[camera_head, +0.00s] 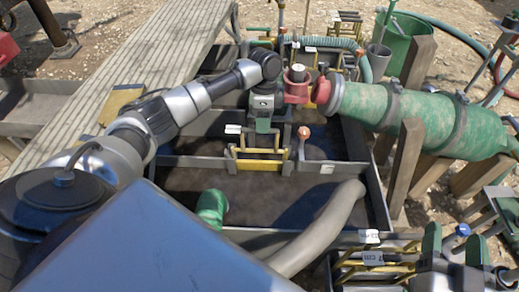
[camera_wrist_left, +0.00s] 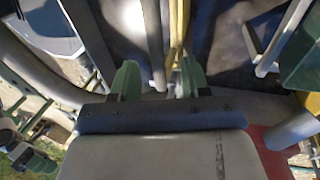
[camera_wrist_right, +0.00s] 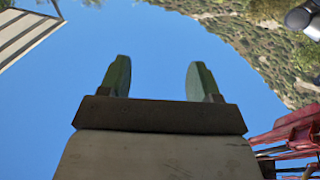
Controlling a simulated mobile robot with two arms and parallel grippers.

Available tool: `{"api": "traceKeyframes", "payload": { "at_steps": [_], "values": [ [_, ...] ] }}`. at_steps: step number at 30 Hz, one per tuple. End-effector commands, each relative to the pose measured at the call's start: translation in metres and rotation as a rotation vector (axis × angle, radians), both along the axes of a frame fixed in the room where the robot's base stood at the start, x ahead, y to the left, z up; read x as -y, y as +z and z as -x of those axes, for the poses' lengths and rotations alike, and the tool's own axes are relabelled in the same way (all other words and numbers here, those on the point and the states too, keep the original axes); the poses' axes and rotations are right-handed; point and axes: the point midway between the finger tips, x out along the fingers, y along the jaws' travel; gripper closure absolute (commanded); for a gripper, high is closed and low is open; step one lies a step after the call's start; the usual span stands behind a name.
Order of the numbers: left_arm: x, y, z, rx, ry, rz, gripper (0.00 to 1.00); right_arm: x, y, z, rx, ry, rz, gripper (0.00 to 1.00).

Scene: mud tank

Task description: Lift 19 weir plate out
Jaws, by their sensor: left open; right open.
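A yellow-handled plate (camera_head: 258,158) stands in the divider of the mud tank, under my left gripper. I cannot read which plate is number 19. My left gripper (camera_head: 263,126) points down over its handle, open. In the left wrist view the two green fingertips (camera_wrist_left: 157,78) are apart, with a yellow bar (camera_wrist_left: 177,30) and a grey post beyond them, nearer the right finger. I cannot tell whether they touch. My right gripper (camera_head: 453,243) is open and empty at the lower right; in the right wrist view its fingers (camera_wrist_right: 157,78) face the sky.
The grey tank wall (camera_head: 376,190) frames muddy compartments. A large green pipe (camera_head: 420,115) with a red coupling (camera_head: 297,85) lies right of my left gripper. A grey hose (camera_head: 320,230) crosses the front compartment. More yellow-framed plates (camera_head: 375,272) sit at lower right. A plank walkway (camera_head: 130,70) runs along the left.

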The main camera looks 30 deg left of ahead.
Motion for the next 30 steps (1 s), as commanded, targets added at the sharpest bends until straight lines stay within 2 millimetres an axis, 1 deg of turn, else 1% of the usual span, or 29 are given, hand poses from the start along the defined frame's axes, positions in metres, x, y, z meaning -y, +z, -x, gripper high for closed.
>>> {"api": "traceKeyframes", "payload": {
  "at_steps": [5, 8, 12, 18, 22, 29, 30],
  "values": [
    [0.0, -0.009, 0.003, 0.001, 0.0, -0.001, 0.54, -0.002, 0.009, 0.001, 0.087, 0.005, -0.024, 0.37],
    [0.0, -0.019, 0.006, 0.0, 0.001, -0.002, 0.54, -0.003, 0.022, 0.004, 0.195, 0.012, -0.053, 0.37],
    [0.0, -0.031, 0.011, 0.0, 0.0, -0.002, 0.54, -0.005, 0.04, 0.013, 0.359, 0.021, -0.099, 0.37],
    [0.003, -0.047, 0.015, 0.0, 0.001, -0.002, 0.54, -0.004, 0.06, 0.027, 0.54, 0.03, -0.151, 0.37],
    [0.003, -0.05, 0.016, 0.001, 0.001, -0.002, 0.54, -0.004, 0.065, 0.031, 0.589, 0.033, -0.164, 0.37],
    [0.004, -0.05, 0.017, 0.002, 0.001, -0.001, 0.54, -0.004, 0.067, 0.032, 0.595, 0.033, -0.167, 0.37],
    [0.004, -0.05, 0.017, 0.002, 0.001, -0.001, 0.59, -0.004, 0.067, 0.032, 0.595, 0.033, -0.167, 0.37]
  ]
}}
